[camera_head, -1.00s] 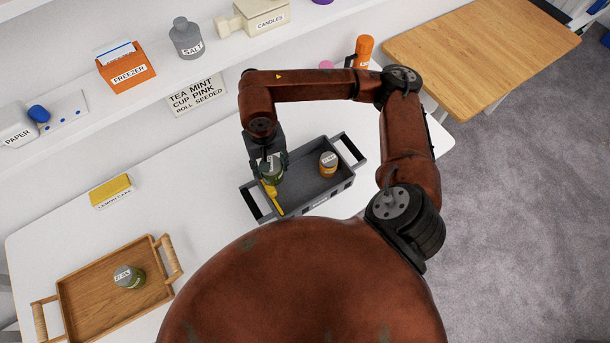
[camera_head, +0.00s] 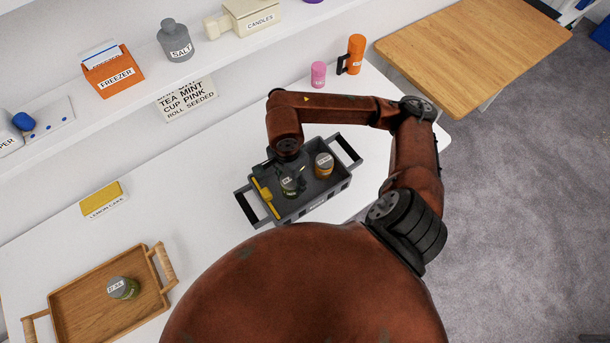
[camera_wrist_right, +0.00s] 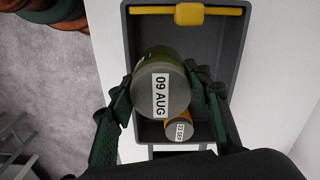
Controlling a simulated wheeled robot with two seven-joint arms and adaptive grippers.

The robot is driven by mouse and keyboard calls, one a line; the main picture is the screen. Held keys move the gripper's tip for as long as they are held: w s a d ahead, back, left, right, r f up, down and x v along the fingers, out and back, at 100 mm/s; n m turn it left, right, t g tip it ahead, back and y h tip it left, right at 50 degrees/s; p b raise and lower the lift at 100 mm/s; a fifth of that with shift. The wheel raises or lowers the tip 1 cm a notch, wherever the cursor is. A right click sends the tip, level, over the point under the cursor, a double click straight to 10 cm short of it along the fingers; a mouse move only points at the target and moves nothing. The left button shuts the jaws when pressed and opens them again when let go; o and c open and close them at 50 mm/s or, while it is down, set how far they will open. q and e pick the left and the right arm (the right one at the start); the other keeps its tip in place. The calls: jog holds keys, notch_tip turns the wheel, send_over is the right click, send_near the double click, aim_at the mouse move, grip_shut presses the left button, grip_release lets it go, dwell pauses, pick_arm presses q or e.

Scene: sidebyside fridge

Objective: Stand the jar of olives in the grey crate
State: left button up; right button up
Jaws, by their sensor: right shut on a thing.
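The grey crate (camera_head: 318,203) stands on the white table, and its wall also shows in the wrist view (camera_wrist_right: 230,50). My right gripper (camera_head: 290,174) is over the crate, pointing down. In the wrist view its fingers (camera_wrist_right: 163,97) are shut on a green jar with a grey lid marked 09 AUG (camera_wrist_right: 180,97); the same green jar shows in the head view (camera_head: 290,190). The jar looks upright, within the crate's outline; I cannot tell whether it touches the floor. Another green jar (camera_head: 123,289) stands on the wooden tray. Neither label says olives legibly. My left gripper is out of view.
An orange jar (camera_head: 324,166) stands in the crate close to the held jar. A yellow utensil (camera_head: 264,197) lies along the crate's left end. The wooden tray (camera_head: 82,316) is at lower left, a lemon cake box (camera_head: 102,200) behind it. The table between is clear.

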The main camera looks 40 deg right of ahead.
jog(key=shift+w+d+f+p, duration=0.1)
jog(key=shift+w+d+f, duration=0.4)
jog(key=shift+d+f, duration=1.1)
jog(key=shift+w+d+f+p, duration=0.1)
jog(key=shift+w+d+f, duration=0.4)
jog(key=shift+d+f, duration=1.05)
jog(key=shift+w+d+f+p, duration=0.1)
jog(key=shift+w+d+f, duration=0.65)
jog(key=shift+f, duration=1.45)
jog(key=shift+s+d+f, duration=0.1)
jog(key=shift+s+d, duration=0.15)
jog(key=o, duration=1)
jog(key=shift+f, duration=0.15)
jog(key=o, duration=0.5)
jog(key=shift+r, duration=0.25)
notch_tip(320, 180, up, 12)
